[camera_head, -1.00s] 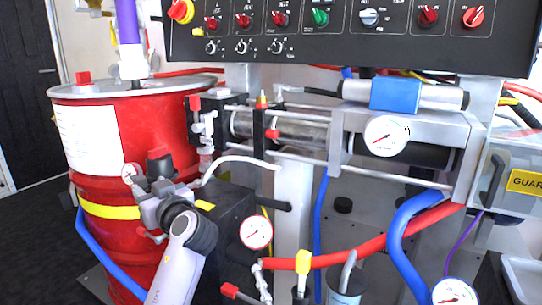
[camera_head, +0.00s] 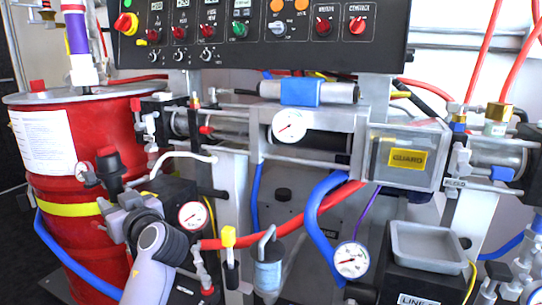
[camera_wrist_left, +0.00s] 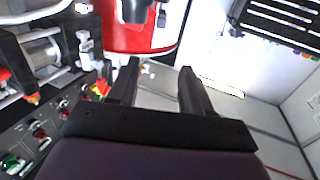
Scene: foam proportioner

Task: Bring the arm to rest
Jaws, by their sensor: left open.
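My left arm rises from the bottom left of the head view, with its left gripper (camera_head: 118,212) in front of the red drum (camera_head: 98,130). In the wrist view the two dark fingers of the left gripper (camera_wrist_left: 157,80) stand apart with nothing between them. The red drum also shows in the wrist view (camera_wrist_left: 140,38), beyond the fingertips. In the head view the fingertips are hard to make out against the machine parts. My right gripper is in neither view.
A black control panel (camera_head: 260,45) with coloured knobs spans the top. Metal cylinders, a gauge (camera_head: 290,126), and red and blue hoses fill the middle. A guarded clear box (camera_head: 405,158) and a grey tray (camera_head: 428,248) are at right. Dark floor shows at far left.

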